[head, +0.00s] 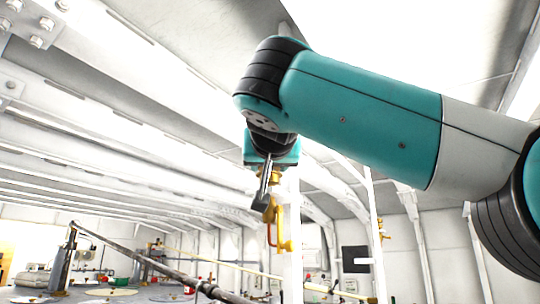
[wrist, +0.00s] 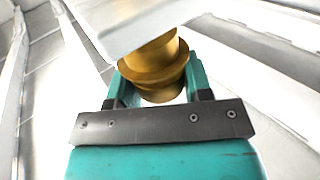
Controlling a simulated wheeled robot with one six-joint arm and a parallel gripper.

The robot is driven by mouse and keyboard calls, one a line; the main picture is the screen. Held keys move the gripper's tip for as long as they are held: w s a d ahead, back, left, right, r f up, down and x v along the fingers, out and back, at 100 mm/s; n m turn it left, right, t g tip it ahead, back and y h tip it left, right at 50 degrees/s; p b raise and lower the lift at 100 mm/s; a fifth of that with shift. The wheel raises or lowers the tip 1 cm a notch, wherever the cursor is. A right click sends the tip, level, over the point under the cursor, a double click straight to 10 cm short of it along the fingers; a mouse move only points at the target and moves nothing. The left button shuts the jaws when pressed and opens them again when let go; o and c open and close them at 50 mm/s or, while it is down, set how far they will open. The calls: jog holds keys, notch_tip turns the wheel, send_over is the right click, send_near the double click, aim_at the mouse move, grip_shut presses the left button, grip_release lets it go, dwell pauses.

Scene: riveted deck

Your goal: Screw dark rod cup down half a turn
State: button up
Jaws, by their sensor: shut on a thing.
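My gripper (head: 264,196) is raised in the head view, beside a brass fitting (head: 282,228) on a white upright post. In the wrist view, my gripper (wrist: 156,80) has a teal finger on each side of a round, stepped brass cup (wrist: 155,55) and is shut on it. A white flat-sided part covers the cup's upper end. A long dark rod (head: 150,259) slants across the lower left of the head view, well apart from my gripper. I cannot tell how the held cup relates to this rod.
The white post (head: 293,265) stands close to my gripper, with another white post (head: 376,235) to its right. A thin yellowish rail (head: 225,265) runs behind. A dark cylinder (head: 62,265) and small items crowd the far left floor. Ceiling beams slope overhead.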

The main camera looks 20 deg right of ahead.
jog(key=shift+r, duration=0.15)
jog(key=o, duration=0.9)
